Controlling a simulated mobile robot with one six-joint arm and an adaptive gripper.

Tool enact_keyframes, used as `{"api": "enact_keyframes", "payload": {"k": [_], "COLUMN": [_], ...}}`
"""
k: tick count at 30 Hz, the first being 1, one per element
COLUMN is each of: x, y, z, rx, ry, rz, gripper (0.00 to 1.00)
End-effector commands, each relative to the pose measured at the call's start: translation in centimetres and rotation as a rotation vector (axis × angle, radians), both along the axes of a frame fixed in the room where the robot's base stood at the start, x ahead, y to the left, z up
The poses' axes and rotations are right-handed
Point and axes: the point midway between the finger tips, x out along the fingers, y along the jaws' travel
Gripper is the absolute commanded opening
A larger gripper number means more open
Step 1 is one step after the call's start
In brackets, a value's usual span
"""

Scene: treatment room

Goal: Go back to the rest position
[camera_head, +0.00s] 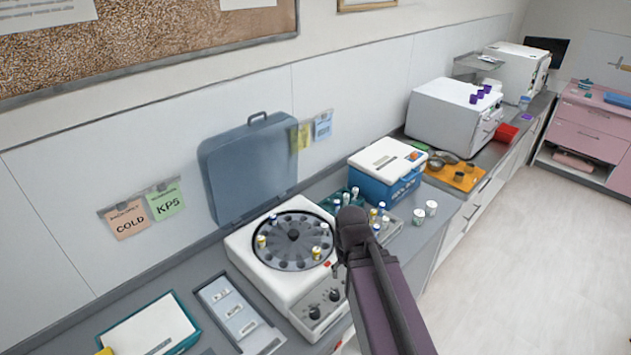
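My arm (385,300) rises from the bottom of the head view, and its dark joint (353,228) is in front of the counter. My gripper cannot be made out clearly; the arm's end is near the right edge of the white centrifuge (245,262). The centrifuge's blue-grey lid (250,165) stands open. A few small capped vials, one of them a yellow vial (316,253), sit in its dark round rotor (290,255). I cannot tell whether the arm touches anything.
A rack with several vials (345,197) and a blue cooler box (385,185) with a white lid stand behind the arm. Two white-capped jars (431,208) are near the counter edge. A white box (150,328) and a grey tray (240,318) lie at front left. The floor (530,260) at right is clear.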

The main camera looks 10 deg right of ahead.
Motion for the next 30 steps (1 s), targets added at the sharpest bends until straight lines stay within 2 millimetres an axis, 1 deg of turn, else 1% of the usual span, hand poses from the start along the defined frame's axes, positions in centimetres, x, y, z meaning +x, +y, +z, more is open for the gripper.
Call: {"api": "enact_keyframes", "payload": {"k": [1, 5, 15, 18, 21, 24, 30], "x": [0.0, 0.0, 0.0, 0.0, 0.0, 0.0, 0.0], "y": [0.0, 0.0, 0.0, 0.0, 0.0, 0.0, 0.0], "z": [-0.7, -2.3, -8.2, -9.7, -10.8, -11.4, -11.6], "rx": [0.000, 0.000, 0.000, 0.000, 0.000, 0.000, 0.000], "ry": [0.000, 0.000, 0.000, 0.000, 0.000, 0.000, 0.000], "rz": [0.000, 0.000, 0.001, 0.001, 0.001, 0.001, 0.001], "gripper": [0.70, 0.70, 0.70, 0.70, 0.70, 0.70, 0.70]}}
